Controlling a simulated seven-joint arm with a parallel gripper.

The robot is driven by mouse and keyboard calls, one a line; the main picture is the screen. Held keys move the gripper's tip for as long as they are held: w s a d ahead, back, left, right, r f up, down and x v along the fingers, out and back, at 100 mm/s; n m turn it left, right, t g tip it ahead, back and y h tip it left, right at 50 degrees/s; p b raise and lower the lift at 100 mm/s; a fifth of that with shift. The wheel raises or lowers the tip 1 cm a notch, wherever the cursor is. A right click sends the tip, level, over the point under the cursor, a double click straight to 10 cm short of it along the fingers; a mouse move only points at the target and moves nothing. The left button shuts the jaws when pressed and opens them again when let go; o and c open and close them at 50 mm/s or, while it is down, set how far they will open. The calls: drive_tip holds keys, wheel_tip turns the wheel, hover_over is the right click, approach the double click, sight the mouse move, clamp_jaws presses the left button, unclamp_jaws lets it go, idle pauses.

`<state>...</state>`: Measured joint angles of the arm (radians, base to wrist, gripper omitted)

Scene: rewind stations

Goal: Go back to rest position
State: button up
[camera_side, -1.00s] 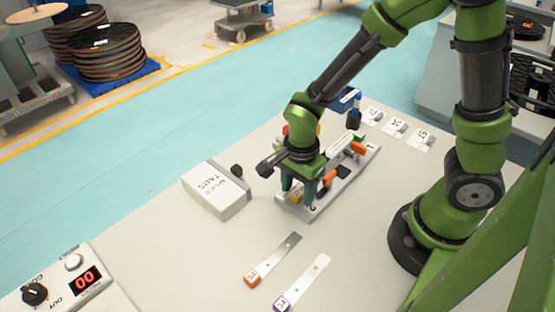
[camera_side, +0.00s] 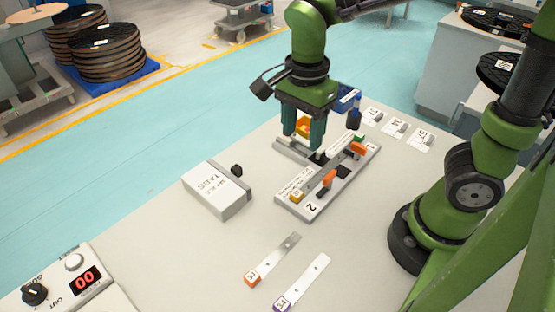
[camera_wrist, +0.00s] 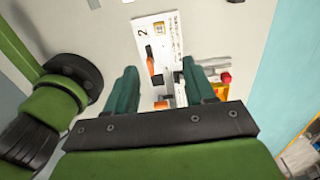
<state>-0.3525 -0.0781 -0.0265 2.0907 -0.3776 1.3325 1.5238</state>
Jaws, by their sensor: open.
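My gripper (camera_side: 303,137) is open, with its two teal fingers pointing down above the far part of the work fixture. Nothing shows between the fingers. The fixture numbered 2 (camera_side: 312,208) lies on the table below, with a metal strip, orange parts (camera_side: 329,178) and a yellow-tagged end (camera_side: 296,192) on it. In the wrist view the fixture (camera_wrist: 144,28) shows beyond and between the open fingers (camera_wrist: 157,80). The fingers hide part of the fixture's far end.
A white splice tabs box (camera_side: 215,190) stands left of the fixture. A counter box (camera_side: 75,285) reads 00.

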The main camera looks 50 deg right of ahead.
drive_tip(key=shift+r, duration=0.25)
drive_tip(key=s+d+r+n+t+y, duration=0.2)
drive_tip(key=s+d+r+n+t, duration=0.2)
drive_tip(key=n, duration=1)
drive_tip(key=d+r+t, duration=0.1)
drive_tip(key=d+t, duration=0.1)
drive_tip(key=t, duration=0.1)
drive_tip(key=shift+s, duration=0.2)
